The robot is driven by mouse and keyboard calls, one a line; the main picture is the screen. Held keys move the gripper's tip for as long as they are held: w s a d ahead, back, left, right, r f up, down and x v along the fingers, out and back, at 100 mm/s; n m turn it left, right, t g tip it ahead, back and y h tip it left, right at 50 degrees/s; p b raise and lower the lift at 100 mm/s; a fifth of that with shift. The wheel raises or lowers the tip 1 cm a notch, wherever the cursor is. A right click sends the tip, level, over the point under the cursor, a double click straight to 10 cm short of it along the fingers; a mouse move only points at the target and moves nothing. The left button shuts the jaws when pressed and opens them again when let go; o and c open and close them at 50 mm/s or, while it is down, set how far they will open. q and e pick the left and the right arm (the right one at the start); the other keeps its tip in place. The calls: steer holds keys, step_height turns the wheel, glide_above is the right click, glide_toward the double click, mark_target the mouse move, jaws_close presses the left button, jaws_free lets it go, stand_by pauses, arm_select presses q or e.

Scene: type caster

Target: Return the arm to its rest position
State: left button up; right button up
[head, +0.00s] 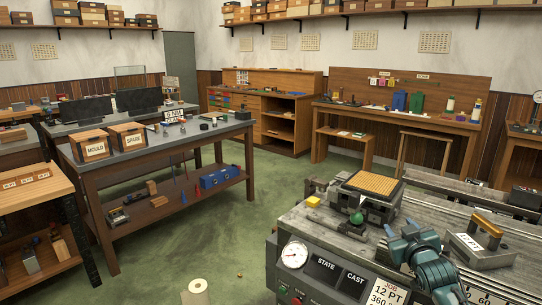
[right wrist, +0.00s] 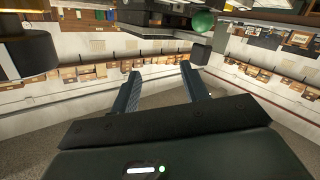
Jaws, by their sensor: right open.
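My right arm, in teal, comes in at the lower right of the head view, over the front of the type caster (head: 330,235). My right gripper (right wrist: 160,78) is open in the right wrist view, with its two dark blue fingers apart and nothing between them. In the head view the right gripper (head: 388,243) is small and partly hidden by its own arm. A green ball knob (head: 357,218) stands on the caster, left of the gripper; it also shows in the right wrist view (right wrist: 203,21), beyond the fingers and apart from them. My left gripper is not in view.
A workbench (head: 150,150) with "MOULD" and "SPARE" boxes stands left. Green floor (head: 245,210) between them is mostly clear.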

steer(key=s+a+f+g+y, duration=0.2)
steer(key=s+a+f, duration=0.5)
steer(key=f, duration=0.4)
steer(key=s+a+f+g+y, duration=0.1)
steer(key=s+a+f, duration=0.2)
steer(key=s, duration=0.7)
steer(key=s+a+f+g+y, duration=0.1)
steer(key=s+a+f, duration=0.3)
steer(key=s, duration=0.6)
steer(key=s+a+f+g, duration=0.2)
steer(key=s+a+f, duration=0.2)
steer(key=s, duration=0.6)
steer(key=shift+s+a+y, duration=0.3)
steer(key=shift+a+y, duration=0.1)
steer(key=shift+a, duration=0.25)
